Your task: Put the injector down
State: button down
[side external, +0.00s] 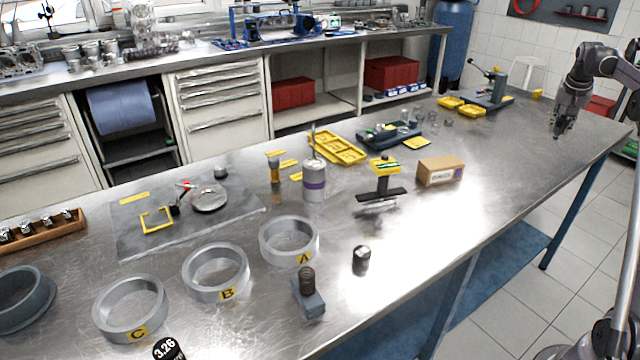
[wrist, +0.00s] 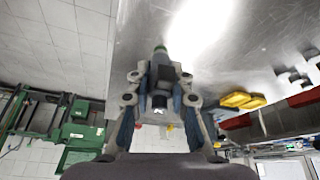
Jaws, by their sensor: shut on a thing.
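My gripper (side external: 562,128) is over the far right end of the steel bench in the side view. In the wrist view my gripper (wrist: 160,78) is shut on the injector (wrist: 160,58), a slim dark grey piece with a greenish end pointing away from the camera. The fingers cover its sides. In the side view the injector is too small and dark to tell from the fingers. The gap between it and the bench top (side external: 480,190) cannot be judged exactly.
Yellow trays (side external: 472,111) and a grey press-like tool (side external: 492,97) stand left of my gripper. A cardboard box (side external: 440,170) and a black stand (side external: 382,192) are farther left. Rings labelled A, B and C lie at the near left. Bare bench lies around the front right.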

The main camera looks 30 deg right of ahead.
jog(key=s+d+m, duration=0.1)
jog(key=s+d, duration=0.2)
jog(key=s, duration=0.2)
jog(key=shift+g, duration=0.3)
jog(key=w+f, duration=0.2)
jog(key=w, duration=0.1)
jog(key=w+f, duration=0.2)
jog(key=w, duration=0.2)
jog(key=w+a+f, duration=0.1)
jog(key=w+f, duration=0.2)
jog(key=w, duration=0.1)
jog(key=shift+w, duration=0.15)
jog(key=shift+f, duration=2)
jog(key=shift+f, duration=0.1)
jog(key=c, duration=1.2)
grip_release()
